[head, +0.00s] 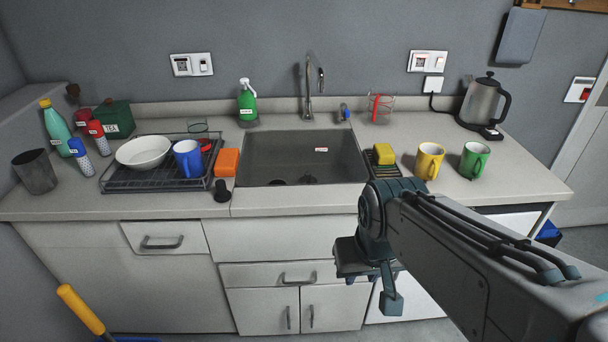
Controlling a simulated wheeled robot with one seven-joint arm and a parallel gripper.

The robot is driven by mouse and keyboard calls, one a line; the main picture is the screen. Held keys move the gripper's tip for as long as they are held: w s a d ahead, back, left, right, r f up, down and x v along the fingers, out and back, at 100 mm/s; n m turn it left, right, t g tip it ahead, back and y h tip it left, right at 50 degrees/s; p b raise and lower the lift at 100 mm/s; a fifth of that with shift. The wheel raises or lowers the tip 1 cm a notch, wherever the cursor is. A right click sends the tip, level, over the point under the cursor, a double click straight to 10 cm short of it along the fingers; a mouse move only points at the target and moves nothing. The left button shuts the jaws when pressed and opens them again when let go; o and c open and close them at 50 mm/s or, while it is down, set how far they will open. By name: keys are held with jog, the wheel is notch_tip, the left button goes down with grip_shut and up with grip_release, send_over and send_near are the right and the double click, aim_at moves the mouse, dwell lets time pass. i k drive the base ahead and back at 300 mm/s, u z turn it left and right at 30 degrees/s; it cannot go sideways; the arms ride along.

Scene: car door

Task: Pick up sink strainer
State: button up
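A small black knobbed piece (221,190), which looks like the sink strainer, stands on the counter near its front edge, just left of the sink. Dark round shapes show at the bottom of the sink (280,160), around the drain; I cannot tell exactly what they are. My gripper (382,297) hangs low in front of the cabinets, right of the sink and well apart from the black piece. Nothing is seen held in it. My own arm partly hides it, and the finger opening does not show clearly.
An orange sponge (228,162) lies close behind the black piece. A drying rack (118,184) with a white bowl (143,152) and blue mug (188,159) stands left. Yellow (429,161) and green (474,160) mugs stand right. A faucet (308,90) rises behind the sink.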

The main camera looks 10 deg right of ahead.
aim_at(307, 179)
jog(key=z, duration=0.4)
jog(key=i, duration=0.95)
jog(key=u, duration=0.25)
